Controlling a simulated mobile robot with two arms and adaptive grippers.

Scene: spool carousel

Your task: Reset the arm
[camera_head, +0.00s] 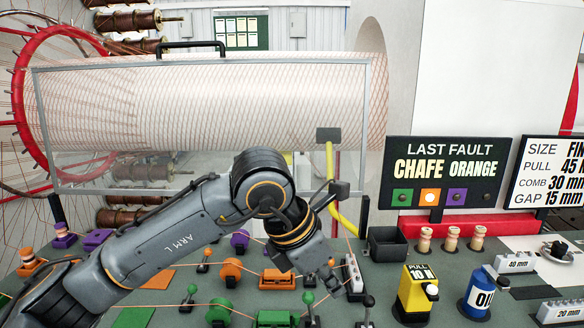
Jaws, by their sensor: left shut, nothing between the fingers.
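My left arm (170,235), marked ARM L, reaches in from the lower left and bends down at its elbow. My left gripper (335,284) points down over the green bench (190,285), shut and empty. Its fingertips are close beside a white block (353,275) with dark tops; I cannot tell whether they touch. An orange block (277,279) lies just left of the gripper. My right gripper is not in view.
Behind stands a clear framed guard (205,69) before a wide mesh tube. Orange, green and purple spools and green-knobbed levers crowd the bench. A black bin (387,243), yellow PULL device (416,290) and blue OIL can (478,293) stand to the right.

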